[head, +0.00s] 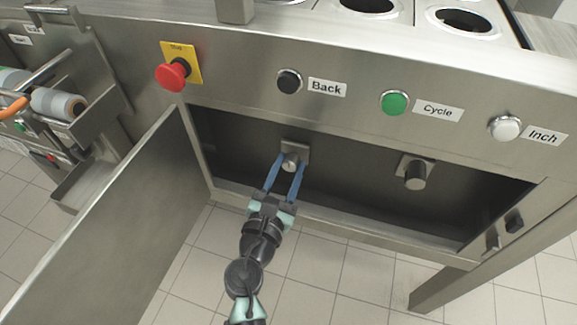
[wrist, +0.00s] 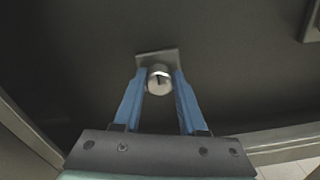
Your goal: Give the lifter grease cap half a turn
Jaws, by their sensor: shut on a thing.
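Two round metal caps on square plates sit on the dark back wall of the open compartment. My gripper (head: 287,166) has its blue fingers around the left cap (head: 290,161), shut on it from both sides. In the wrist view the same cap (wrist: 158,79) sits between the fingertips (wrist: 159,78), with a dark mark on its face and its plate (wrist: 158,57) looking slightly tilted. The right cap (head: 415,175) stands apart from my gripper. No label on either cap is readable, so I cannot tell from lettering which is the lifter's.
The compartment door (head: 115,225) hangs open on the left. Above the opening are a red stop button (head: 172,75), a black Back button (head: 289,81), a green Cycle button (head: 394,102) and a white Inch button (head: 505,127). The compartment's lower lip (head: 350,230) runs under my wrist.

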